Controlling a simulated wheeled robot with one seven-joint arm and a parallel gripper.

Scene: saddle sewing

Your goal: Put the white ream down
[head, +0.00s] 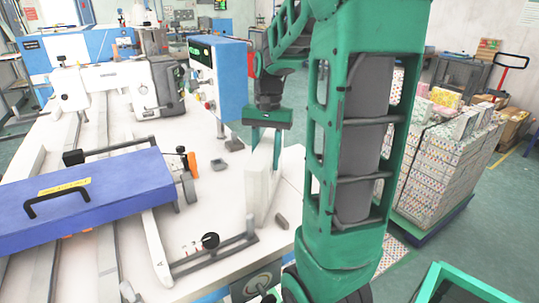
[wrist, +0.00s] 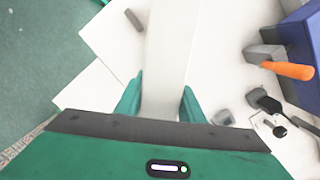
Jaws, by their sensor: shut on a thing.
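The white ream (head: 258,190) is a tall pale block. It hangs upright below my gripper (head: 266,150), between the two green fingers, over the right part of the white machine table. In the wrist view, the ream (wrist: 168,50) runs up from between the fingers of my gripper (wrist: 161,98), which is shut on it. I cannot tell whether its lower end touches the table. My arm hides part of the scene to the right of the ream.
The white table (head: 215,177) has a small dark block (head: 281,221) near its right edge. A blue box with a black handle (head: 85,200) and a metal guide with a black knob (head: 210,241) lie to the left. A stacked paper pallet (head: 440,170) stands at right.

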